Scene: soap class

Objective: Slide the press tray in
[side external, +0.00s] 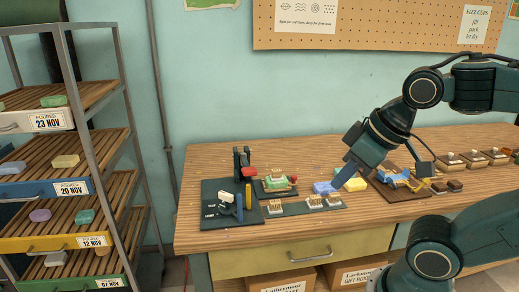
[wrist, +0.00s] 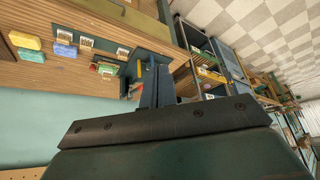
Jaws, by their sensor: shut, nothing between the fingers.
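A dark press (side external: 242,165) stands on a dark mat at the left of the bench, with a red part at its side. Just right of it, a small tray (side external: 266,190) carries a green block (side external: 275,183); I take this to be the press tray, and cannot tell how far in it sits. My gripper (side external: 342,180) is shut and empty, angled down beside a blue bar (side external: 323,188) and a yellow bar (side external: 356,184), right of the tray. In the wrist view my gripper (wrist: 158,75) partly hides the press area. Contact with the bars cannot be told.
A soap rack (side external: 60,150) stands left. Bare bench (side external: 210,160) shows behind the press.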

